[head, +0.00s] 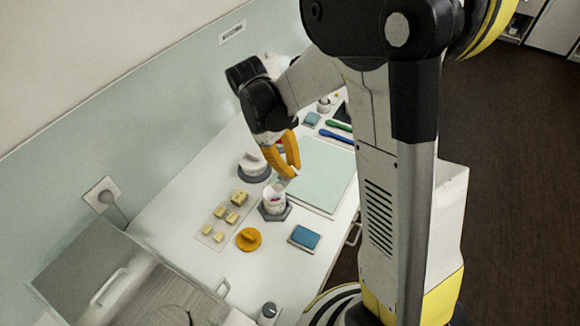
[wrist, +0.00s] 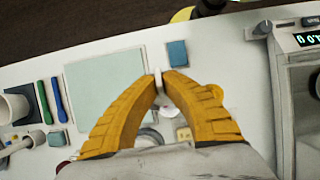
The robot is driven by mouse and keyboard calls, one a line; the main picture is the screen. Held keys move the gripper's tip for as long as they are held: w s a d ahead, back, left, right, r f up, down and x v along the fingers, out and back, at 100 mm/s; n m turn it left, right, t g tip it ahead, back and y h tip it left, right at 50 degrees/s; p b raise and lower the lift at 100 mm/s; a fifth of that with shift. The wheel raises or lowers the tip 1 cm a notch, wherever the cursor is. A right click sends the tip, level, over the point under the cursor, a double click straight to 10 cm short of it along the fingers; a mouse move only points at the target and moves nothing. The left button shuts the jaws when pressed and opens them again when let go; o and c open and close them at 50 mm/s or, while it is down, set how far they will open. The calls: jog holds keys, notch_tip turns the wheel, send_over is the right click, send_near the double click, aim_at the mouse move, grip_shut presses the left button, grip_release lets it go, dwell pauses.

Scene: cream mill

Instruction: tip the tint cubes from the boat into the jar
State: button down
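In the head view my gripper (head: 292,172) is above the jar, its orange fingers pointing down. In the wrist view its fingertips (wrist: 161,78) are closed on a small white piece, which looks like the edge of the boat (wrist: 158,78). In the head view the pale boat (head: 282,183) hangs below the fingertips, close over the jar's rim, and seems tilted. The white jar (head: 274,206) stands upright and open in a grey hexagonal base. Purple-pink bits show at its mouth; I cannot tell how many. Whether any cubes are left in the boat is hidden.
A tray of several yellow blocks (head: 220,223) lies left of the jar. An orange knobbed lid (head: 249,239) and a blue pad (head: 304,237) lie in front. A pale green mat (head: 322,178) is to the right. A white-topped round device (head: 253,165) stands behind.

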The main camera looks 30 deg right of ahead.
jog(key=s+r+t+y+p, duration=0.1)
jog(key=t, duration=0.1)
jog(key=s+d+r+t+y+p, duration=0.1)
jog(key=r+t+y, duration=0.1)
jog(key=shift+d+p, duration=0.15)
jog(key=shift+p, duration=0.25)
jog(key=t, duration=0.1)
jog(key=t+y, duration=0.1)
jog(key=r+t+y, duration=0.1)
jog(key=t, duration=0.1)
jog(key=shift+s+d+r, duration=0.1)
jog(key=shift+s+d, duration=0.2)
jog(key=shift+r+y, duration=0.15)
jog(key=shift+y, duration=0.25)
jog(key=shift+a+r+t, duration=0.1)
jog(key=shift+t, duration=0.3)
jog(key=shift+b, duration=0.3)
